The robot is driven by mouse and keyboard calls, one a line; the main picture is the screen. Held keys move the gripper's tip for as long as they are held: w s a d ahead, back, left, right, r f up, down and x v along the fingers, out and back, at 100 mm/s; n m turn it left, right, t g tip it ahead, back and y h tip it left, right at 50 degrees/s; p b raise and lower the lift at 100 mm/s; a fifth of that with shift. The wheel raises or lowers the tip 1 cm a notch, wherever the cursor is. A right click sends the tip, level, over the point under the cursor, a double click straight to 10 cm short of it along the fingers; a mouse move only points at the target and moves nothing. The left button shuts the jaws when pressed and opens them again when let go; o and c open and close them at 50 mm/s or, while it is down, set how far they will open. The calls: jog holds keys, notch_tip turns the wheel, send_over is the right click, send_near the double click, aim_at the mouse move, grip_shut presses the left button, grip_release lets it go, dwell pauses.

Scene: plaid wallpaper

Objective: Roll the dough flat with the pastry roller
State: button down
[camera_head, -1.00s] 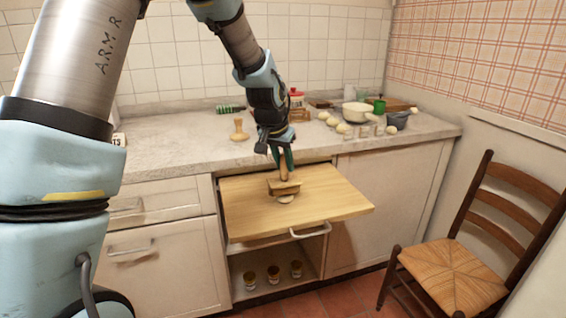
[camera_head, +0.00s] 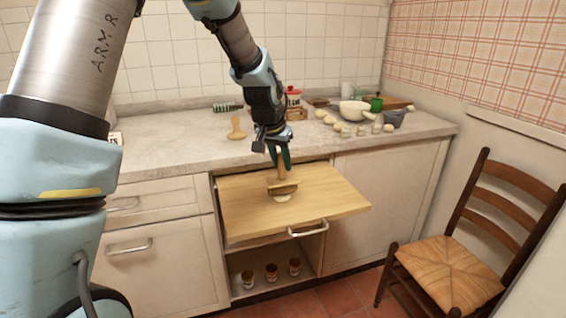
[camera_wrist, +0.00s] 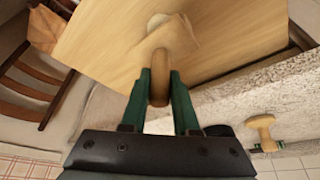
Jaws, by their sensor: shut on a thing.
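A wooden pastry roller (camera_head: 282,188) with an upright handle is held over the wooden board (camera_head: 330,197). My gripper (camera_head: 281,163) has its green fingers shut on the handle. In the wrist view the handle (camera_wrist: 159,78) sits between the fingertips of my gripper (camera_wrist: 160,88). The pale dough (camera_head: 283,198) is a small lump on the board, right at the roller's near lower edge. The roller partly hides it, and I cannot tell how firmly they touch.
A second wooden tool (camera_head: 237,128) stands on the counter (camera_head: 165,138) behind the board. Several pale lumps, a bowl (camera_head: 354,111) and a green mug (camera_head: 376,104) stand at the counter's right. A chair (camera_head: 450,270) is at the right. The board around the dough is bare.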

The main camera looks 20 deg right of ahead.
jog(key=shift+w+d+r+p, duration=0.1)
jog(key=shift+w+p, duration=0.25)
jog(key=shift+w, duration=0.65)
jog(key=shift+s+f+b, duration=0.25)
jog(key=shift+s+b, duration=0.15)
jog(key=shift+s, duration=0.65)
jog(key=shift+s+a+r, duration=0.1)
jog(key=shift+s+a, duration=0.05)
jog(key=shift+s, duration=0.35)
jog(key=shift+s+a+r, duration=0.1)
jog(key=shift+s, duration=0.4)
jog(key=shift+w+d+f, duration=0.1)
jog(key=shift+w+f, duration=0.1)
jog(key=shift+w, duration=0.5)
jog(key=shift+w+d+f, duration=0.1)
jog(key=shift+w+f, duration=0.1)
jog(key=shift+w, duration=0.55)
jog(key=shift+w+d+f, duration=0.1)
jog(key=shift+w+f, duration=0.1)
jog(key=shift+w, duration=0.5)
jog(key=shift+s+a+r, duration=0.1)
jog(key=shift+s+a, duration=0.1)
jog(key=shift+s, duration=1.05)
jog(key=shift+s+a, duration=0.2)
jog(key=shift+s, duration=1)
jog(key=shift+r, duration=0.1)
notch_tip(320, 180, up, 7)
jog(key=p, duration=0.4)
jog(key=shift+p, duration=0.35)
